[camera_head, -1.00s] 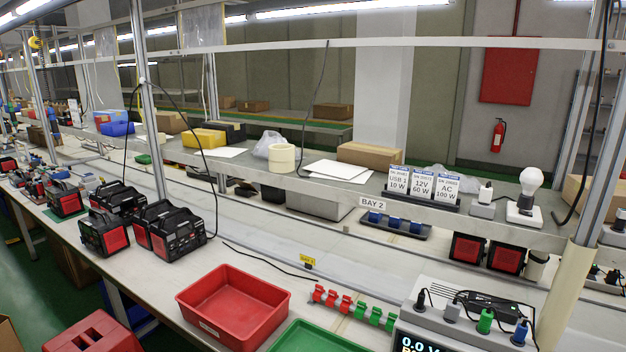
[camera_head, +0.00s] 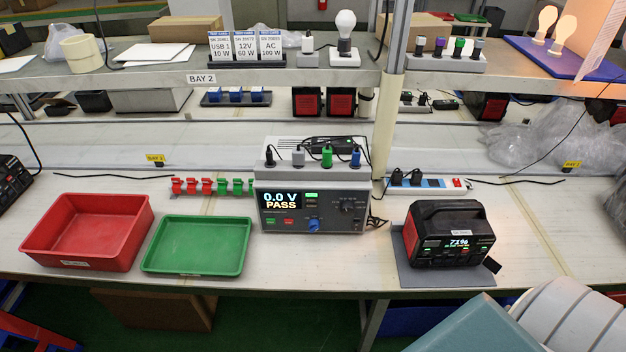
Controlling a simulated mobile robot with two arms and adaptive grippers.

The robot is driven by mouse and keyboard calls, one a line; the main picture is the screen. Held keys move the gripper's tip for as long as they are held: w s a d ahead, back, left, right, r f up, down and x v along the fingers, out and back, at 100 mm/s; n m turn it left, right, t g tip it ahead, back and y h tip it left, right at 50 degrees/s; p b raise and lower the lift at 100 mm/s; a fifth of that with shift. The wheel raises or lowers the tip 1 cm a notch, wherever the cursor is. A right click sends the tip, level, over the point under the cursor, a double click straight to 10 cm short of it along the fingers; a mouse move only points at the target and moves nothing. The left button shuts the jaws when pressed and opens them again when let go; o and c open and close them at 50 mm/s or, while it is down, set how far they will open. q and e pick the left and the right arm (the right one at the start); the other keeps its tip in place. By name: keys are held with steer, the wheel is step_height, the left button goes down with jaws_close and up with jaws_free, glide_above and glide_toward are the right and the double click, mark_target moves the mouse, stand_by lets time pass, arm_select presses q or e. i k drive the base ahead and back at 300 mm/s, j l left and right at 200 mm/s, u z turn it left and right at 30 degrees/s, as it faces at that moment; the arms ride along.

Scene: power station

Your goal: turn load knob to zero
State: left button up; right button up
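A grey tester box (camera_head: 270,226) stands on the bench in the middle of the head view. Its screen (camera_head: 282,199) reads 0.0 V and PASS. A blue knob (camera_head: 313,226) sits low on its front panel. A black dial (camera_head: 347,207) with marks around it sits higher, to the right of the screen. The labels are too small to read, so I cannot tell which of the two is the load knob, or the exact setting of either. Neither of my grippers is in view.
A red tray (camera_head: 136,207) and a green tray (camera_head: 196,271) lie left of the tester. A black and red power station (camera_head: 452,233) showing 71% stands right of it on a grey mat (camera_head: 407,270). Coloured plugs (camera_head: 327,157) stand on top of the tester.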

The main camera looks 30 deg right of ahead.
mark_target(347, 209)
steer(key=l+z, duration=0.1)
steer(key=z, duration=0.25)
steer(key=l+z, duration=0.15)
steer(key=z, duration=0.2)
steer(key=i+z, duration=0.1)
steer(key=z, duration=0.25)
